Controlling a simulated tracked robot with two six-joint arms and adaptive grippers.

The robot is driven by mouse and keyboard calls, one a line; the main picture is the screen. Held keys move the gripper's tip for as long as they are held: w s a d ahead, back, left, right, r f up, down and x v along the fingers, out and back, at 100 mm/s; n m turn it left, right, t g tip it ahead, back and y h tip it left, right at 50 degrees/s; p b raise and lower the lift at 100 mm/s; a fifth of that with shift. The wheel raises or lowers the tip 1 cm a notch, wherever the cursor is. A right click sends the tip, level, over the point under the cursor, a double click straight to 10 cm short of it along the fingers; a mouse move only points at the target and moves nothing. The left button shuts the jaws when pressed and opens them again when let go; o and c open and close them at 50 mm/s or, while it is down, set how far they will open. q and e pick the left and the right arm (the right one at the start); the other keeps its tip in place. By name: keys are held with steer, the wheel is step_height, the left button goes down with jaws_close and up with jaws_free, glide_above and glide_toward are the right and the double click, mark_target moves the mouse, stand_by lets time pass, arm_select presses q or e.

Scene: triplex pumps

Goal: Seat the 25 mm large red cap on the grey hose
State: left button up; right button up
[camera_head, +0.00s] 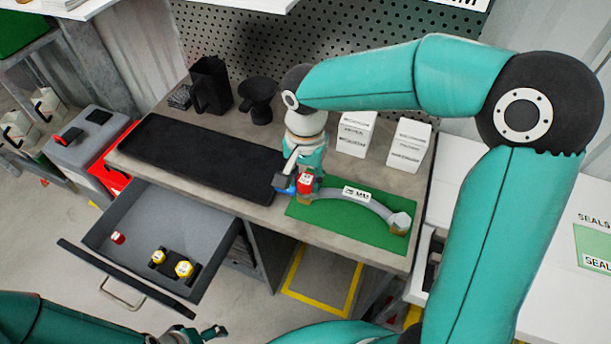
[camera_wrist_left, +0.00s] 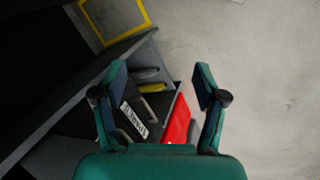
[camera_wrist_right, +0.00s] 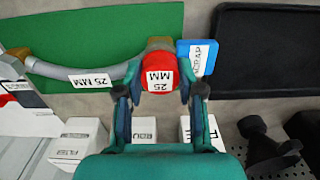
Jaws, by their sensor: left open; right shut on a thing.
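The grey hose (camera_head: 350,197) lies curved on the green mat (camera_head: 345,243), with a label reading 25 MM. The large red cap (camera_wrist_right: 160,78), marked 25 MM, is between the fingers of my right gripper (camera_wrist_right: 160,92). In the right wrist view the cap is at the right end of the hose (camera_wrist_right: 100,78), by a brownish end piece; I cannot tell how far it is on. The cap (camera_head: 305,181) also shows in the head view. My left gripper (camera_wrist_left: 160,85) is open and empty, away from the hose, low in front of the bench.
A blue scrap-labelled block (camera_wrist_right: 197,60) stands beside the cap, near the black tray (camera_head: 200,155).

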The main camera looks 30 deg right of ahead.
mark_target(305, 179)
steer(key=shift+f+b, duration=0.4)
steer(key=shift+f, duration=0.1)
steer(key=o, duration=0.8)
steer(key=shift+r, duration=0.1)
step_height(305, 179, up, 12)
steer(key=shift+f, duration=0.1)
